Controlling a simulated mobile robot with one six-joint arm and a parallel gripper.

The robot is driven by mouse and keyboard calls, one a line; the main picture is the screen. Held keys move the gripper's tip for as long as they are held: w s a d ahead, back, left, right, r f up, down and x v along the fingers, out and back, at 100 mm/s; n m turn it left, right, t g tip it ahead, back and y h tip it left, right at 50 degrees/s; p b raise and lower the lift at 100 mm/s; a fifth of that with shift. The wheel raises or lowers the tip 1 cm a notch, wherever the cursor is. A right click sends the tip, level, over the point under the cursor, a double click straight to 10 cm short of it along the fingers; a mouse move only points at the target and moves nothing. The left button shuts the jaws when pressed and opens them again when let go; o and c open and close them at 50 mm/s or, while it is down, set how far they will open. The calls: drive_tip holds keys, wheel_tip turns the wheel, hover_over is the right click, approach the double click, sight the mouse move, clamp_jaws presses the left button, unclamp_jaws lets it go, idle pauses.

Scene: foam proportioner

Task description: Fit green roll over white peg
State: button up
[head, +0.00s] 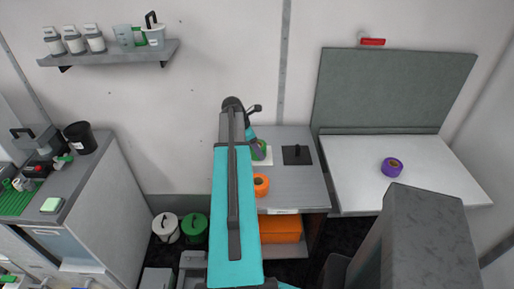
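The green roll (261,151) is on or just above a white square plate (267,161) on the grey counter, partly hidden behind my arm. My gripper (254,146) is at the green roll, mostly hidden by my teal arm link. I cannot see its fingers clearly or tell whether they close on the roll. No white peg shows clearly; it may be hidden by the roll or my arm.
An orange roll (261,185) sits near the counter's front edge. A black square plate with a dark peg (297,151) is to the right. A purple roll (392,167) lies on the white fold-down table (440,186). The counter between the plates and front edge is mostly clear.

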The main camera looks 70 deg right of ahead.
drive_tip(key=o, duration=1.2)
drive_tip(key=b+v, duration=0.2)
drive_tip(key=v, duration=1)
drive_tip(key=shift+b, duration=0.4)
drive_tip(key=shift+r, duration=0.1)
